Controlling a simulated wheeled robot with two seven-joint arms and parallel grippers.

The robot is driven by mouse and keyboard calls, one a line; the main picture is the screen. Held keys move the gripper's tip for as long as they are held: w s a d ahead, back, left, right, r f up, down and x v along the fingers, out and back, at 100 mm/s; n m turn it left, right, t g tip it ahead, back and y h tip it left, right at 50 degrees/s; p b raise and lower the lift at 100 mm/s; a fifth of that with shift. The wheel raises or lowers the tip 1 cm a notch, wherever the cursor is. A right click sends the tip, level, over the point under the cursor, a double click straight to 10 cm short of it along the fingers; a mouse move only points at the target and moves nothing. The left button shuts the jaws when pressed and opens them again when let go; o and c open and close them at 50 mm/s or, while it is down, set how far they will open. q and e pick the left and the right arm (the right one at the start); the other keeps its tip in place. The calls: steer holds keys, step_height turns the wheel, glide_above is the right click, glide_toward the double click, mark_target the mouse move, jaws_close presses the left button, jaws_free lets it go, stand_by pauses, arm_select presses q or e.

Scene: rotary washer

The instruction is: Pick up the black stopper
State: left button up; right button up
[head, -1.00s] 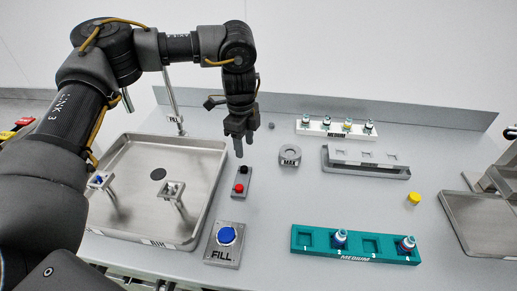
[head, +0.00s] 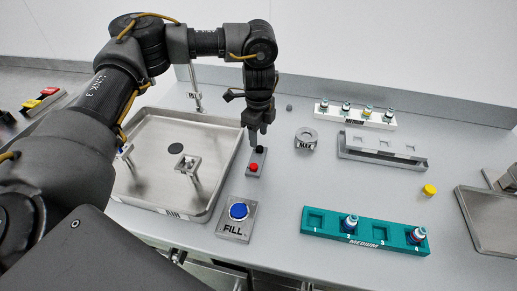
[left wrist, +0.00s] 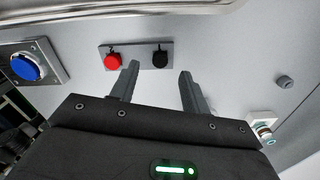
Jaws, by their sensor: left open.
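The black stopper (head: 261,149) sits at the far end of a small grey holder (head: 257,161), beside a red stopper (head: 254,168). My left gripper (head: 258,138) points down just above and behind the black stopper, open and empty. In the left wrist view, the black stopper (left wrist: 160,58) shows between the lines of the two open fingers (left wrist: 159,68), just beyond their tips. The red stopper (left wrist: 113,62) lies outside the left finger there. No contact with the black stopper can be made out. My right gripper is not in view.
A metal tray (head: 204,133) lies left of the holder. A blue FILL button (head: 239,211) stands in front. A round MAX piece (head: 306,140), a grey rack (head: 350,152), a teal MEDIUM rack (head: 336,238) and a yellow cap (head: 429,190) are to the right.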

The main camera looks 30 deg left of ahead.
mark_target(259, 147)
arm_select(q)
step_height(259, 147, down, 4)
steer(key=shift+w+p, duration=0.1)
steer(key=shift+p, duration=0.35)
steer(key=shift+f, duration=0.35)
jaws_close()
